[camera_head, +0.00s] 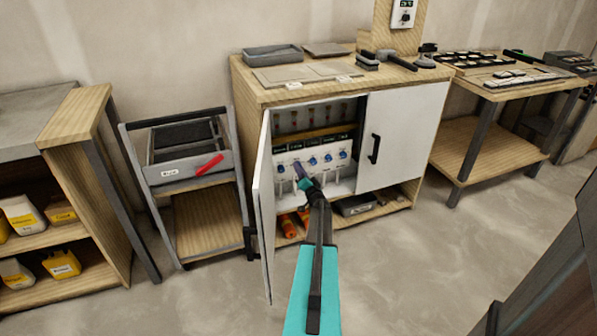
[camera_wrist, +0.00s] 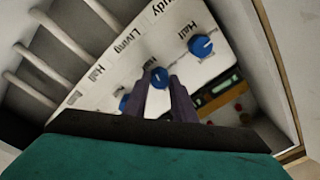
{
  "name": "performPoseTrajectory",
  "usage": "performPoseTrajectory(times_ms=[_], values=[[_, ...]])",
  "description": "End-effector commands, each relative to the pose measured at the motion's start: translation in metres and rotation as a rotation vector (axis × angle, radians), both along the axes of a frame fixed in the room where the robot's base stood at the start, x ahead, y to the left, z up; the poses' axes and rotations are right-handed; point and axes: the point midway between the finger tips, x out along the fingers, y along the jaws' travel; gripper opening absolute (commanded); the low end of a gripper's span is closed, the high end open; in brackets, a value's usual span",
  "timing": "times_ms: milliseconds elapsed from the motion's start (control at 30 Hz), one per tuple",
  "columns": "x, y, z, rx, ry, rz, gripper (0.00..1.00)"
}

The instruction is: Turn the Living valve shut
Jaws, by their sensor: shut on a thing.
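In the wrist view the Living valve, a blue round knob (camera_wrist: 159,77) on a white panel, sits between the two purple-grey fingers of my gripper (camera_wrist: 160,92). Its "Living" label is up and to the left, and a small tag beside it is only partly legible. The gripper is shut on the knob. In the head view my gripper (camera_head: 299,171) reaches into the open cabinet, hiding this knob. Another blue knob (camera_wrist: 201,46), in line with the "Study" label, has a tag that seems to read "Half". A further knob (camera_wrist: 125,102), by "Hall", is partly covered by a finger.
The cabinet's left door (camera_head: 264,210) stands open close to my arm; its right door (camera_head: 402,135) is shut. Pale pipes (camera_wrist: 60,45) run beside the panel. A cart (camera_head: 185,155) stands left and a work table (camera_head: 490,90) right. The floor in front is clear.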

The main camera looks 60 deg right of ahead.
Motion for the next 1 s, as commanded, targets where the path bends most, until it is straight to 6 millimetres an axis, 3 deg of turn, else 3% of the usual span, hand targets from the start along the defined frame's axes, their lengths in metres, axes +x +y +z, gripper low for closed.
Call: performPoseTrajectory(times_ms=[1000], values=[[-0.0015, -0.0040, 0.0050, -0.779, 0.570, -0.005, 0.01]])
